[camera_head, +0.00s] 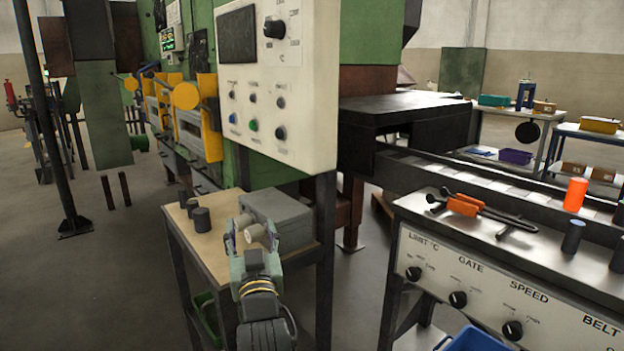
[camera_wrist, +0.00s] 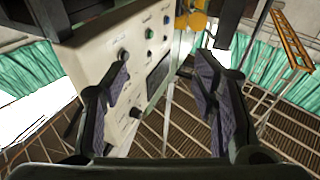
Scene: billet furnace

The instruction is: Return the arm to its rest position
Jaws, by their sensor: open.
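My gripper (camera_head: 250,237) is in the lower middle of the head view, in front of the small wooden-topped table and its grey box. In the wrist view my gripper (camera_wrist: 166,95) has its two dark padded fingers spread apart with nothing between them. The arm comes up from the bottom edge of the head view. The white control panel (camera_head: 290,90) stands beyond and above the gripper; it also shows in the wrist view (camera_wrist: 95,55), behind the left finger.
The small table (camera_head: 232,197) carries dark cylinders (camera_head: 202,220) and a grey box (camera_head: 278,220). At right, a console (camera_head: 470,285) bears orange-handled tongs (camera_head: 462,205); a glowing orange billet (camera_head: 575,194) is on the conveyor behind. A blue bin (camera_head: 478,341) is at the bottom. Open floor lies left.

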